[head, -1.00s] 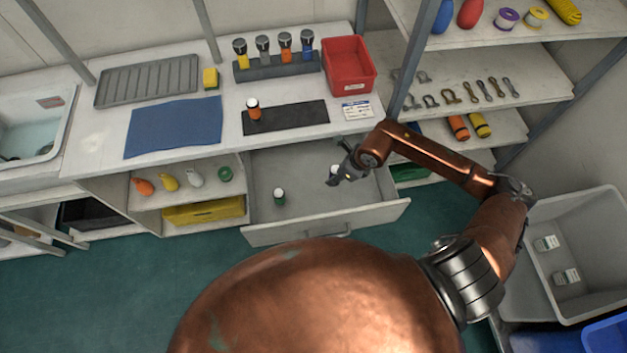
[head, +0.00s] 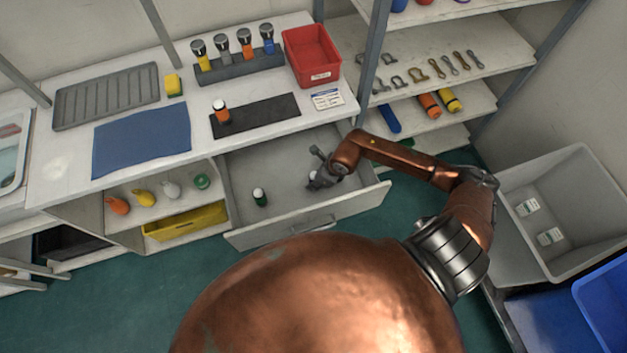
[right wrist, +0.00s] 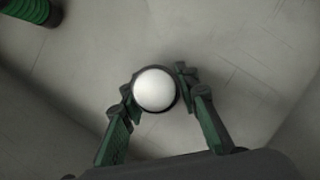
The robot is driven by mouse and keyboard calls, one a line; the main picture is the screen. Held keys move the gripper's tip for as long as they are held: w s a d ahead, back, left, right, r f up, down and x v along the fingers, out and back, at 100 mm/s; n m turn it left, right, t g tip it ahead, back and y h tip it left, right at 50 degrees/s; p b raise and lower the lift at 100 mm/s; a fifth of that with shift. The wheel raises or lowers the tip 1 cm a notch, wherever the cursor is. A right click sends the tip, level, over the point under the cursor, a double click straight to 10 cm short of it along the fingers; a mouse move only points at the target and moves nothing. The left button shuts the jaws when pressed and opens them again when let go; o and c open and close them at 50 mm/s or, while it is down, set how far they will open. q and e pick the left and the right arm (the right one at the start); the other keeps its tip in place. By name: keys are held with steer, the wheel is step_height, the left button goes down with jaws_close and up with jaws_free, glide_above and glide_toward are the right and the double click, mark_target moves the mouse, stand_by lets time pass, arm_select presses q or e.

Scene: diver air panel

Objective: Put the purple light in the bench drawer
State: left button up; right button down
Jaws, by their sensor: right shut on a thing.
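My right gripper (head: 314,180) is inside the open bench drawer (head: 285,150), toward its right part. In the right wrist view my right gripper (right wrist: 158,95) is shut on a light with a round white end (right wrist: 154,90) and a dark rim. The light's body colour is hidden below that end. Grey drawer floor shows around it; I cannot tell whether the light touches it. My left gripper is not in view.
A green light (head: 260,197) stands in the drawer to the left; it also shows in the right wrist view (right wrist: 28,10). On the bench above are an orange light (head: 221,112) on a dark mat, a rack (head: 240,65) of several lights and a red bin (head: 312,55).

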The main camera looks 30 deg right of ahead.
steer(key=c, duration=1.5)
jaws_free()
steer(key=shift+r, duration=0.2)
steer(key=p+v, duration=0.1)
steer(key=v, duration=1)
steer(key=shift+s+r+p, duration=0.15)
steer(key=shift+r+p, duration=0.2)
